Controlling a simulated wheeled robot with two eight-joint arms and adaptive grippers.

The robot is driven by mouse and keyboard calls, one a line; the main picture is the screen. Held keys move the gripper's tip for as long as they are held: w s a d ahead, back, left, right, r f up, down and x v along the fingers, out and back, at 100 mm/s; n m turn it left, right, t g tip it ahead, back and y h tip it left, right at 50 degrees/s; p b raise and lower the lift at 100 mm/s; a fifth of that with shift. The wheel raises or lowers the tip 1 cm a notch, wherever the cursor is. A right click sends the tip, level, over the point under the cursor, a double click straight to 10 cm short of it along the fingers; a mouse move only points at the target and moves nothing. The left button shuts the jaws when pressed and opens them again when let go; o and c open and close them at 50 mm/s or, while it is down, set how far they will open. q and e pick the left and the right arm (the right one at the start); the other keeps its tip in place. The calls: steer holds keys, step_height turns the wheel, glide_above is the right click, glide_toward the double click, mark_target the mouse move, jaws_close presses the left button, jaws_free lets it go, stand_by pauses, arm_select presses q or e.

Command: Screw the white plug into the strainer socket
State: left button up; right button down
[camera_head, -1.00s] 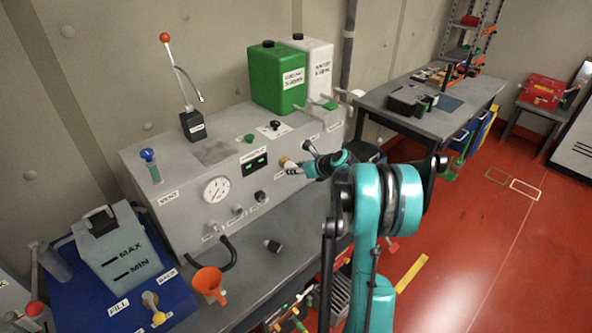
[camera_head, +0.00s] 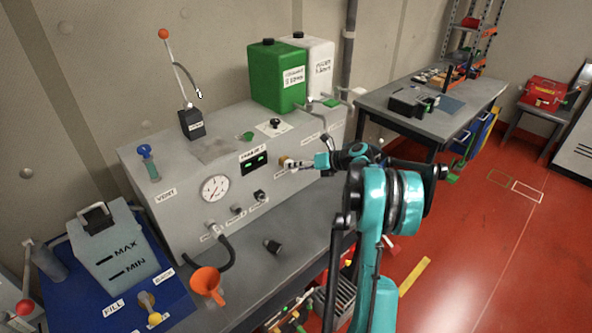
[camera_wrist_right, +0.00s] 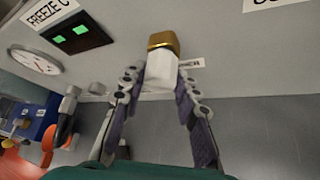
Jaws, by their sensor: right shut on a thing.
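The white plug (camera_wrist_right: 161,72) sits between the fingers of my right gripper (camera_wrist_right: 160,88), which is shut on it. In the right wrist view its far end meets the brass strainer socket (camera_wrist_right: 163,41) in line; how deep it sits cannot be told. In the head view the brass socket (camera_head: 284,160) is on the front panel of the grey bench unit, and my right gripper (camera_head: 302,164) reaches it from the right. The plug is mostly hidden there by the fingers. My left gripper is not in view.
The grey unit (camera_head: 170,217) carries a gauge (camera_head: 215,188), a green-lit display (camera_head: 254,161) and small knobs. A green canister (camera_head: 277,78) stands on top. The bench under my gripper looks clear.

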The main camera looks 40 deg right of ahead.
steer(key=c, duration=1.1)
jaws_free()
steer(key=shift+o, duration=0.2)
steer(key=v, duration=1.2)
